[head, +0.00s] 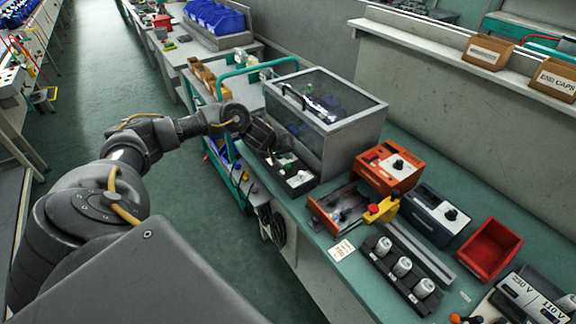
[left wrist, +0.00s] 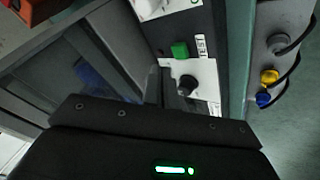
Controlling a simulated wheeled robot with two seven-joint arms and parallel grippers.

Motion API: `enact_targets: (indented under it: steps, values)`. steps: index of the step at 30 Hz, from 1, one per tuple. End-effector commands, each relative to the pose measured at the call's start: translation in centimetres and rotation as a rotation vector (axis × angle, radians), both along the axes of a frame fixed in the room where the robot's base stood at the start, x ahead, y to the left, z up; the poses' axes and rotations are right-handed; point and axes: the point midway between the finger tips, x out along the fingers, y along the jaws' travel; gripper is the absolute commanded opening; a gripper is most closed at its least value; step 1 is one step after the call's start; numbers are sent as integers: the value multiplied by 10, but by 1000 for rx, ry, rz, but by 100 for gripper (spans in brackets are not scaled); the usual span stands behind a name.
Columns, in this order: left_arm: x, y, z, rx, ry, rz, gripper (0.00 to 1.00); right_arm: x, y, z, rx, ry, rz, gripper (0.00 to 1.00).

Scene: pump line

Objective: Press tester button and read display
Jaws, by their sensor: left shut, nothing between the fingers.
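The tester is a grey box with a clear lid (head: 325,100), standing on the green bench. Its low front panel (head: 300,180) carries white plates and small controls. In the left wrist view a green button (left wrist: 180,49) sits beside a TEST label (left wrist: 202,46), with a black knob (left wrist: 186,84) just below it. My left gripper (head: 273,153) is shut and empty, over the left part of the front panel. In the wrist view its dark body fills the bottom, and the button is uncovered. I cannot make out a display reading. My right gripper is not in view.
An orange device (head: 388,167), a dark blue device (head: 436,214) and an empty red bin (head: 488,250) stand right of the tester. A yellow fixture with a red knob (head: 381,209) is nearer. A green tubular rail (head: 240,72) rises behind my left gripper.

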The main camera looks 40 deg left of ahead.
Motion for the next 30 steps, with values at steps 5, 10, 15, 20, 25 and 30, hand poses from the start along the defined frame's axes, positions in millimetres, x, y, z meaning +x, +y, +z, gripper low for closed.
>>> enact_targets:
  steps: [5, 10, 15, 20, 25, 30]
  values:
    - [0, 1, -12, -1, -2, 2, 0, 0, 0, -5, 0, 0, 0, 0]
    - [1, 0, -13, 0, -2, 1, 0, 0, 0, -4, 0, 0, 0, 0]
    - [1, 0, -13, 0, -2, 1, 0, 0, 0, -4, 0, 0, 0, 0]
    - [1, 0, -13, 0, -2, 1, 0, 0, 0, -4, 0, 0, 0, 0]
    - [1, 0, -13, 0, -2, 1, 0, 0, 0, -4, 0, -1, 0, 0]
    - [1, 0, -13, 0, -2, 1, 0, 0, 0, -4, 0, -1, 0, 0]
